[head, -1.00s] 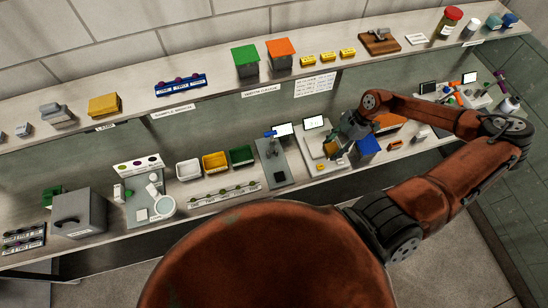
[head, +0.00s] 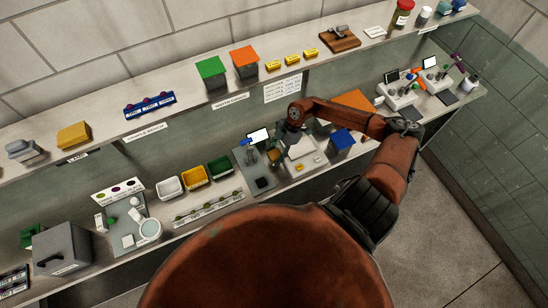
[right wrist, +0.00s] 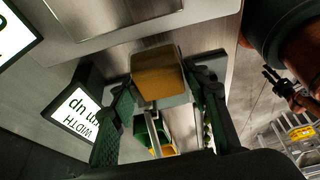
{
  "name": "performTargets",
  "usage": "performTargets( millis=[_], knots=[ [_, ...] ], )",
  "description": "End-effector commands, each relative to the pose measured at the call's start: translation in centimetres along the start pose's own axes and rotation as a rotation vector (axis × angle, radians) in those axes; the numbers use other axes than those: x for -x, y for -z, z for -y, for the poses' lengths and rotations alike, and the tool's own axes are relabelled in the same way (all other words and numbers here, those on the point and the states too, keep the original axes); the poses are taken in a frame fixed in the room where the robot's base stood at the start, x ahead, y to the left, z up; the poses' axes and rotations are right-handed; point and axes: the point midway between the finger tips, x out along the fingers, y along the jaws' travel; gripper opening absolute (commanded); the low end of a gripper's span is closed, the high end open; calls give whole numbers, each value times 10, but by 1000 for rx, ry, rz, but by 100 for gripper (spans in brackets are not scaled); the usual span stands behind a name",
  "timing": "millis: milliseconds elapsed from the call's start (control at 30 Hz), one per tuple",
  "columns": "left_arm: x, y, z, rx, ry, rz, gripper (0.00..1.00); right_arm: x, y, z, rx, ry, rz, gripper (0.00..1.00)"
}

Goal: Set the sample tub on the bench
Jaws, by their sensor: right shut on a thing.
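The sample tub, a small ochre-yellow box, is in my right gripper (head: 277,151). In the right wrist view the tub (right wrist: 158,76) sits between the two dark green fingers, which are shut on it. In the head view the tub (head: 273,156) is small and partly hidden by the gripper. It appears held above the lower bench (head: 168,228), between a dark grey plate with a blue-topped stand and a pale machine. I cannot tell its exact height. My left gripper is outside the head view; dark jaws, apparently its own, show in the right wrist view (right wrist: 282,86).
The pale machine (head: 302,165) and a blue box (head: 341,141) stand to the right of the tub. The dark grey plate (head: 262,183) and stand are left of it. White, yellow and green bins (head: 195,176) line the bench farther left. A shelf (head: 195,107) runs above the bench.

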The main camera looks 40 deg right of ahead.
Motion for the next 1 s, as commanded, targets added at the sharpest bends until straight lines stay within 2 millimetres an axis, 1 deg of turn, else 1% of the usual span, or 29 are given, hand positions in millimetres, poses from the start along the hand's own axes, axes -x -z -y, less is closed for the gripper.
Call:
performTargets(
  millis=[67, 200, 300, 500, 533, 767, 1000],
  knots=[
    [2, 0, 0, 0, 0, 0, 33, -8, 4, -4, 0, 0, -4, 16],
    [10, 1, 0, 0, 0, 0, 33, -25, -4, -2, -3, 2, -3, 16],
    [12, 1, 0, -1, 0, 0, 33, -33, -8, -3, -1, 1, -2, 16],
    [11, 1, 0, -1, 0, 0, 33, -35, -10, -2, 1, 1, 0, 16],
    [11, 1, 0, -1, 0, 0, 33, -35, -10, -2, 1, 1, 0, 43],
    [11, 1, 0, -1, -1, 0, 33, -35, -10, -2, 1, 1, 0, 59],
    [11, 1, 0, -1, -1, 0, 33, -35, -10, -2, 1, 1, 0, 60]
  ],
)
